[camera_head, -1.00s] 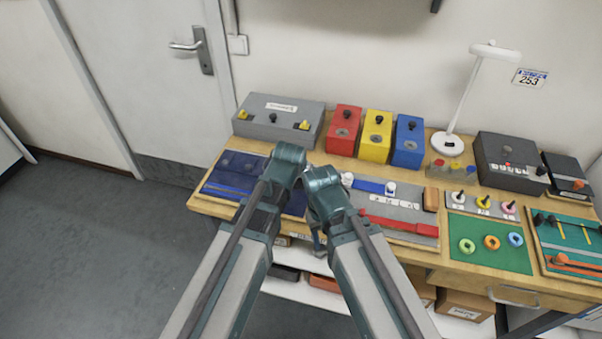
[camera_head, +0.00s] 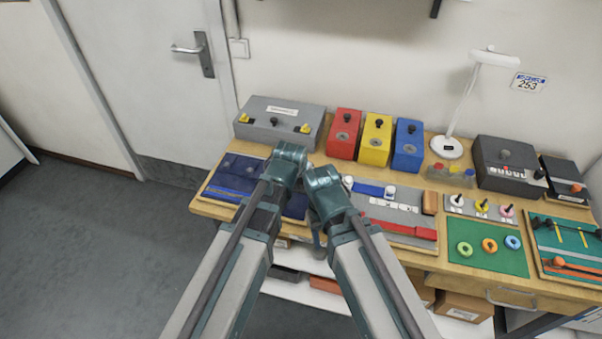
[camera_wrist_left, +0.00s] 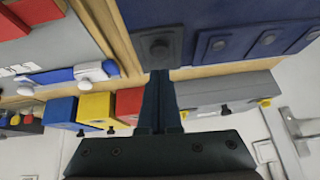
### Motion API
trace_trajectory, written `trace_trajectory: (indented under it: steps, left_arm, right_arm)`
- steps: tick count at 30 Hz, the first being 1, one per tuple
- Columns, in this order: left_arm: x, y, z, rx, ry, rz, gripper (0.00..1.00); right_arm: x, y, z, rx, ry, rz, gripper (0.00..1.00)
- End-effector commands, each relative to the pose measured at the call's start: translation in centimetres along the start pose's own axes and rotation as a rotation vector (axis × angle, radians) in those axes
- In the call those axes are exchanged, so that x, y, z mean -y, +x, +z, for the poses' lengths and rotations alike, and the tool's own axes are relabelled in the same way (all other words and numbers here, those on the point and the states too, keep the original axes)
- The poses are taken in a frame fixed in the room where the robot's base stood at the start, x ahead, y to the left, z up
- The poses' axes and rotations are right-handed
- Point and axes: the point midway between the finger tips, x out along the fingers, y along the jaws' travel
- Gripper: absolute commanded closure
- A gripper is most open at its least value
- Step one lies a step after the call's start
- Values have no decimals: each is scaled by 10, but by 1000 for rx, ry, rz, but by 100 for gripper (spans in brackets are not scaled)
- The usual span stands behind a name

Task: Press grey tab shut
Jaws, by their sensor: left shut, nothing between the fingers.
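A navy fabric panel (camera_head: 234,178) lies at the left end of the bench, and my left arm covers its right part. In the left wrist view the panel (camera_wrist_left: 203,18) carries a row of flaps. The flap nearest my gripper is a dark greyish tab (camera_wrist_left: 160,46) with a round stud; I cannot tell whether it is fastened. My left gripper (camera_wrist_left: 161,76) is shut and empty, its tips just by the panel edge below this tab. Contact is not clear. My right arm (camera_head: 322,180) stands beside the left one; its fingers are hidden in the head view.
A grey case (camera_head: 283,116) and red (camera_head: 344,133), yellow (camera_head: 376,139) and blue (camera_head: 408,145) boxes stand behind. A grey board (camera_head: 400,198) with coloured strips lies right of my arms.

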Motion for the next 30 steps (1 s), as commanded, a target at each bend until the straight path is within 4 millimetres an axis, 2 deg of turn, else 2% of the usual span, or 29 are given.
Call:
trace_trajectory:
  steps: [8,14,17,24,30]
  left_arm:
    - [2,-10,-7,0,0,0,100]
    - [5,-30,-21,0,-1,-1,100]
    - [7,-44,-27,0,-2,-1,100]
    - [6,-97,-14,0,-1,-1,100]
    - [6,-126,-7,0,-2,-1,100]
  right_arm:
    - [-1,-13,1,0,0,0,50]
    - [-4,-36,2,0,0,0,50]
    - [-5,-52,3,0,0,0,50]
    - [-8,-88,5,0,-1,0,50]
    - [-10,-109,6,0,-2,0,50]
